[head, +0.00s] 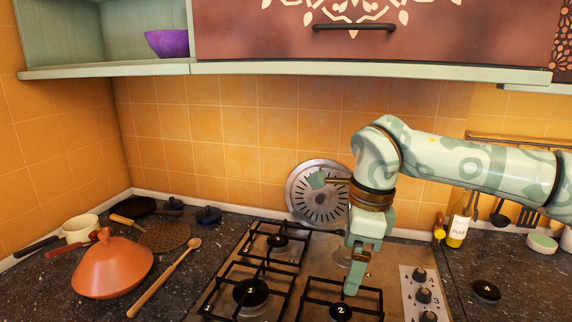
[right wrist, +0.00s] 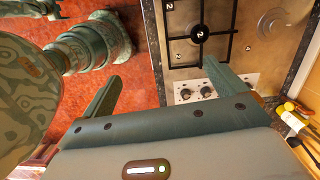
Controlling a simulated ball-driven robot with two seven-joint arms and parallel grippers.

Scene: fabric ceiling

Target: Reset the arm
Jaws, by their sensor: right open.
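My right arm comes in from the right in the head view, and its gripper (head: 353,280) points down over the gas hob (head: 213,302), above the front right burner area. In the right wrist view the two green fingers of this gripper (right wrist: 163,72) stand wide apart with nothing between them. The hob (right wrist: 183,72) and its knobs show beyond the fingers there. My left gripper is not seen in the head view. Green parts of my own body show at the left of the right wrist view.
An orange lidded pot (head: 112,268), a wooden spoon (head: 165,280) and pans crowd the left counter. A round slotted metal disc (head: 318,205) leans on the wall behind the hob. A bottle (head: 457,231) stands right. The cabinet (head: 270,35) hangs overhead.

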